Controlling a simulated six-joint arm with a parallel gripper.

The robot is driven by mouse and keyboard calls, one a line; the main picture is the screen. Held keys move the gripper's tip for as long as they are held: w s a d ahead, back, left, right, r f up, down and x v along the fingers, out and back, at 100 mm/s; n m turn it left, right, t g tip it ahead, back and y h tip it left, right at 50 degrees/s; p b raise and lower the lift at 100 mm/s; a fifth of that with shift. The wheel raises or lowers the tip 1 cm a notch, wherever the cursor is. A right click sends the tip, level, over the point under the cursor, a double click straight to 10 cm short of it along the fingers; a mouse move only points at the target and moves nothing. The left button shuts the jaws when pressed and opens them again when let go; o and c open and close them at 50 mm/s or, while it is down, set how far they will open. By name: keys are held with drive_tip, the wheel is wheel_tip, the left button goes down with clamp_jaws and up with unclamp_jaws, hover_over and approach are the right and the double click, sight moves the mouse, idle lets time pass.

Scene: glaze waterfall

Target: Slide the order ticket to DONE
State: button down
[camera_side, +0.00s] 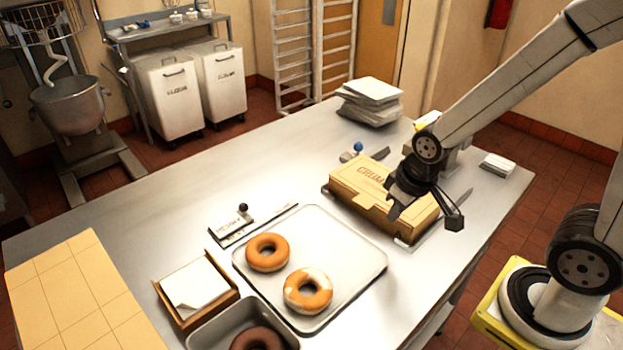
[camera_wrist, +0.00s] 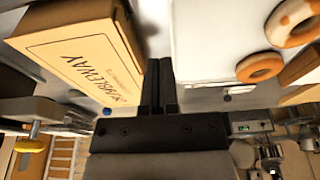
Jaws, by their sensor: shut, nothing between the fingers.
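The order ticket looks to be the small pale plate (camera_side: 231,227) with dark lettering, too small to read, on a slim rail (camera_side: 270,225) left of the tray. A black-topped knob (camera_side: 243,208) stands up at it. In the wrist view a small plate and knob (camera_wrist: 227,97) show right of my fingers, past the tray's edge. My gripper (camera_side: 394,212) is over the front of the yellow bakery box, well right of the rail and apart from the ticket. In the wrist view my gripper (camera_wrist: 158,65) has its two dark fingers together, with nothing held.
The yellow box (camera_side: 365,187) stands right of the metal tray (camera_side: 350,240), which holds two ring doughnuts (camera_side: 267,252). A cardboard box of white sheets (camera_side: 172,302) and a pan (camera_side: 208,335) lie at front left. The steel table (camera_side: 130,215) is clear behind the rail.

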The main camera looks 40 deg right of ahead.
idle(0.4)
drive_tip(key=c, duration=0.8)
unclamp_jaws()
drive_tip(key=shift+w, duration=0.1)
drive_tip(key=o, duration=0.4)
drive_tip(key=shift+w+a+r, duration=0.1)
drive_tip(key=shift+w, duration=0.15)
drive_tip(key=shift+c, duration=0.2)
drive_tip(key=n+y, duration=0.3)
drive_tip(key=n, duration=0.6)
approach(245, 204)
drive_tip(key=f, duration=0.1)
drive_tip(key=shift+a+f+t, duration=0.25)
drive_tip(key=shift+t, duration=0.05)
drive_tip(key=shift+f, duration=0.1)
drive_tip(key=shift+x, duration=3.8)
